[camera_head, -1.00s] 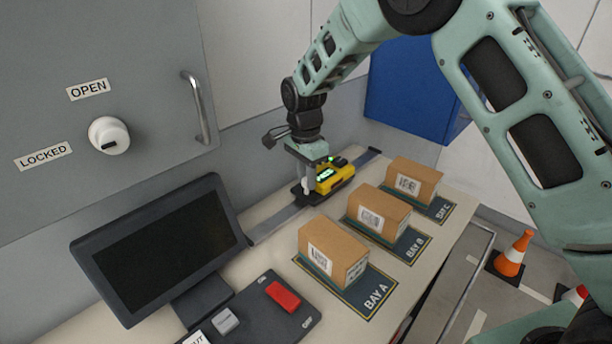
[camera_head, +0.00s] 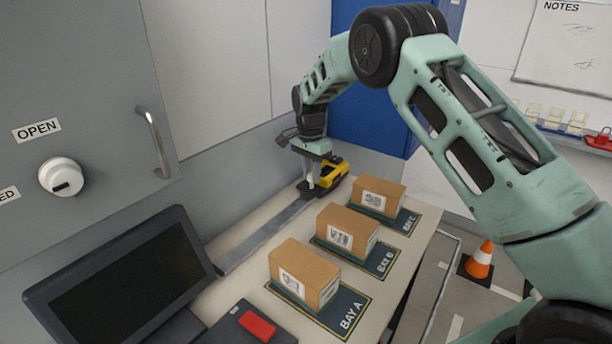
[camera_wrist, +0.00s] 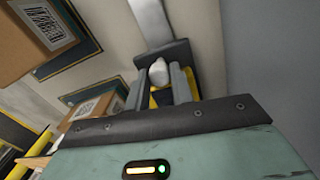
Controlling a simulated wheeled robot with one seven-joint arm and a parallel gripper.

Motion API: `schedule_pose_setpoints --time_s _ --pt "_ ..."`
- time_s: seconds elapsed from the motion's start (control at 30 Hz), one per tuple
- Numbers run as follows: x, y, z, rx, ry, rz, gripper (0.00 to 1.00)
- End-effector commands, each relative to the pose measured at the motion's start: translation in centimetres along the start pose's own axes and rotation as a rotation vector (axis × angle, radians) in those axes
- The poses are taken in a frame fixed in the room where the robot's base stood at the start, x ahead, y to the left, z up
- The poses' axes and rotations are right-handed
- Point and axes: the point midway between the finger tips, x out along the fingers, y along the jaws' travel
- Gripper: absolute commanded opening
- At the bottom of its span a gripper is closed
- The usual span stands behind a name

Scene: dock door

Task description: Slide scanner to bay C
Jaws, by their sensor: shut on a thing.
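The yellow and black scanner (camera_head: 334,171) sits on its dark carriage near the far end of a grey rail (camera_head: 262,240) along the wall. It stands level with the bay C box (camera_head: 378,196), across a strip of table from it. My gripper (camera_head: 312,186) points down at the scanner's near side and is shut on its pale knob. In the wrist view, the knob (camera_wrist: 159,72) shows between the two fingers, with the dark carriage (camera_wrist: 178,52) behind. The bay C mat (camera_head: 408,221) lies partly under its box. The scanner's screen is not visible now.
Boxes stand on the bay B mat (camera_head: 383,262) and bay A mat (camera_head: 352,318). A monitor (camera_head: 120,280) and a red switch (camera_head: 257,326) are at the near left. A blue panel (camera_head: 370,120) rises behind the rail's far end. An orange cone (camera_head: 481,262) stands on the floor.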

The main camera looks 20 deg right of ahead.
Motion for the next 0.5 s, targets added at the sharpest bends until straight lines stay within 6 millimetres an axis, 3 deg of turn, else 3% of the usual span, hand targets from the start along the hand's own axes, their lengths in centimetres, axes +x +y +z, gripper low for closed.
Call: schedule_pose_setpoints --time_s 0.27,0.3,0.37,0.5 --pt "-0.19 -0.06 -0.58 0.004 0.008 -0.007 0.00" --pt "-0.21 -0.06 -0.60 0.004 0.009 -0.007 0.29" --pt "-0.20 -0.06 -0.61 0.005 0.009 -0.007 0.45" --pt "-0.19 -0.11 -0.57 0.004 0.009 -0.009 0.45"
